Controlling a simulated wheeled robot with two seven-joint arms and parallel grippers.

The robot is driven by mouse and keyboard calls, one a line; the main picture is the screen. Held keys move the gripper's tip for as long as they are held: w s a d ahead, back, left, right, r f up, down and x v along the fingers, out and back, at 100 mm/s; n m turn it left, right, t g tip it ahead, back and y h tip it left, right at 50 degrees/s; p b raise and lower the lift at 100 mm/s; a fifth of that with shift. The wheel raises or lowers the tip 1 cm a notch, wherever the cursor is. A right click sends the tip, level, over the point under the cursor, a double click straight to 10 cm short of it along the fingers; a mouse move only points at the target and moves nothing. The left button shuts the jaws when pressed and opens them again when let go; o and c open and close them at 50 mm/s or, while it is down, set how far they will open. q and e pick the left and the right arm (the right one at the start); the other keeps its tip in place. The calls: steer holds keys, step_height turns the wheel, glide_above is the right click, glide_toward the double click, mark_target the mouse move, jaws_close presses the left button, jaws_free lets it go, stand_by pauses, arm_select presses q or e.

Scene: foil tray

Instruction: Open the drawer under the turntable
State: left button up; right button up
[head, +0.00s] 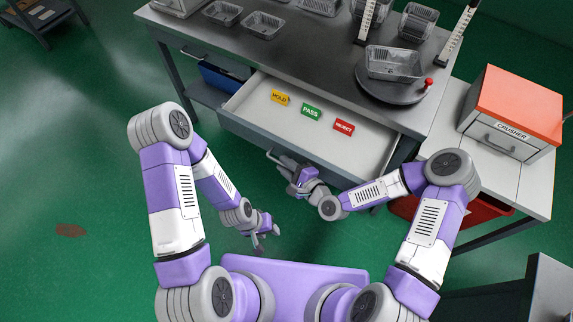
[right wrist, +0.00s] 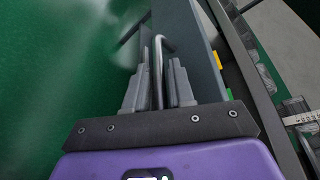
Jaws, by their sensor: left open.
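The drawer (head: 252,100) stands well out from the grey workbench, open, with its pale inside showing. Yellow HOLD (head: 280,97), green PASS (head: 311,111) and red REJECT (head: 344,128) labels lie in it. The round dark turntable (head: 400,94) is on the bench top above, carrying a clear tray (head: 393,62). My right gripper (head: 283,160) is at the drawer front. In the right wrist view, its fingers (right wrist: 159,85) lie close on both sides of the metal drawer handle (right wrist: 158,70) and appear shut on it. My left gripper (head: 262,240) is open and empty, below and left of the drawer.
More clear trays (head: 263,25) stand on the bench (head: 200,35). A blue bin (head: 222,80) sits under its left side. An orange-topped crusher (head: 520,105) stands on a white side table (head: 490,160) at right. The green floor at left is mostly clear.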

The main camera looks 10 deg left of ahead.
steer(key=shift+d, duration=0.1)
steer(key=p+v, duration=0.1)
steer(key=v, duration=0.6)
steer(key=shift+s+p, duration=0.2)
steer(key=shift+p, duration=0.1)
steer(key=shift+d, duration=0.1)
